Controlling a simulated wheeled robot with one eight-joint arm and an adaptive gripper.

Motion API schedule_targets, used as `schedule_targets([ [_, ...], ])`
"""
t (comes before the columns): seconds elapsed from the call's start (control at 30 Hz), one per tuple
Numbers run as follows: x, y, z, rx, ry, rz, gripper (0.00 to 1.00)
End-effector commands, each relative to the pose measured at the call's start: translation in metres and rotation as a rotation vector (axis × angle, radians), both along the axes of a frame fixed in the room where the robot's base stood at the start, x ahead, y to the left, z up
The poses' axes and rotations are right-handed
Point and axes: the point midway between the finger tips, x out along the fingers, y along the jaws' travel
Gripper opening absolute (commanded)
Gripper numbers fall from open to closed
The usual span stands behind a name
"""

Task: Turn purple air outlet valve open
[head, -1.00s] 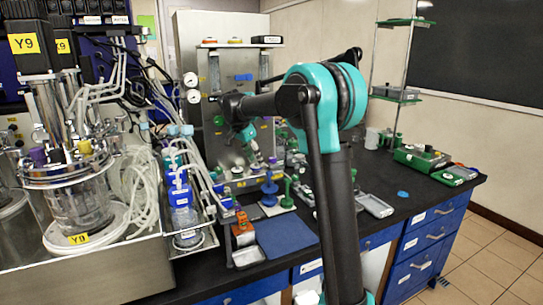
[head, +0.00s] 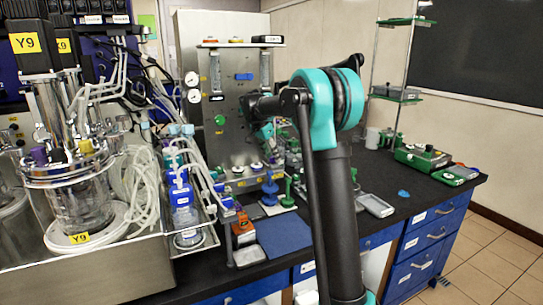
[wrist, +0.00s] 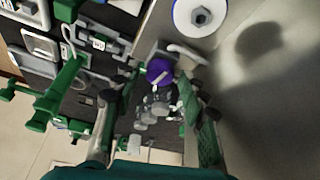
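The purple valve (wrist: 160,71) shows in the wrist view as a round purple knob with a pale line across its face. It is on a grey fitting beside the steel panel (wrist: 275,105). My gripper (wrist: 157,97) is open, with one finger on either side of the picture below the knob. The knob appears ahead of the fingertips, between their lines. I see no contact, and the exact gap cannot be told. In the head view my gripper (head: 268,132) is small and partly hidden by my arm, in front of the steel panel. I cannot make out the purple valve clearly there.
A white disc with a hex nut (wrist: 200,17) is close to the knob. Grey fittings (wrist: 150,112) lie below it, and green clamps (wrist: 55,95) stand at left. Glass vessels and tubing (head: 80,190) crowd the left of the bench. A blue mat (head: 284,235) lies in front.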

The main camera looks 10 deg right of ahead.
Motion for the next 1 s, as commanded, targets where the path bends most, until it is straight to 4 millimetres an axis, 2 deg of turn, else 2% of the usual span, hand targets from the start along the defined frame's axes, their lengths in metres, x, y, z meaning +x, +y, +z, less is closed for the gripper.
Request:
schedule_targets([
  [0.03, -0.0001, 0.0001, 0.0001, 0.000, 0.000, 0.000, 0.33],
  [0.3, -0.0002, 0.0001, 0.0001, 0.000, 0.000, 0.000, 0.00],
  [0.67, -0.0013, -0.0010, 0.0000, 0.000, -0.001, 0.129, 0.00],
  [0.93, -0.0011, -0.0007, 0.0001, 0.000, 0.000, 0.135, 0.00],
  [0.97, -0.0011, -0.0007, 0.0001, 0.000, 0.000, 0.135, 0.29],
  [1.0, -0.0011, -0.0007, 0.0001, 0.000, 0.000, 0.135, 0.34],
])
